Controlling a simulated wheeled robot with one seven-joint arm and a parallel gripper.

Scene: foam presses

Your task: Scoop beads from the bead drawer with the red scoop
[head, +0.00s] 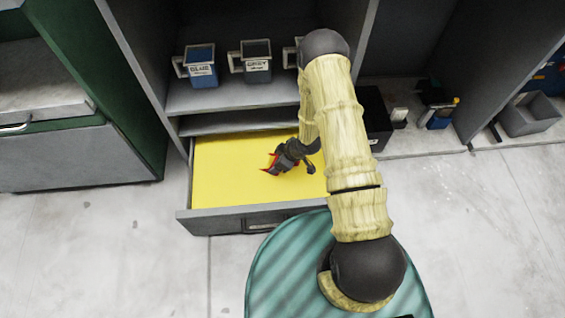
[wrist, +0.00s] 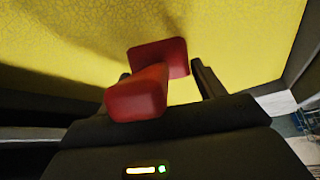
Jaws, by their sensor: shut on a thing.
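The bead drawer (head: 183,216) is pulled out below the shelf in the head view. It is filled with yellow beads (head: 222,168), which also fill the top of the wrist view (wrist: 60,38). My gripper (head: 275,163) is over the middle of the drawer. In the wrist view my gripper (wrist: 163,80) is shut on the red scoop (wrist: 137,97), with a dark finger on each side of it. Only small red parts of the scoop (head: 269,168) show in the head view. I cannot tell whether the scoop touches the beads or holds any.
A blue mug (head: 201,70) and a grey mug (head: 257,67) stand on the shelf above the drawer, with a third partly hidden by my arm. A green cabinet (head: 75,157) stands at left. A grey bin (head: 530,117) and small items are at right. Pale floor lies in front.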

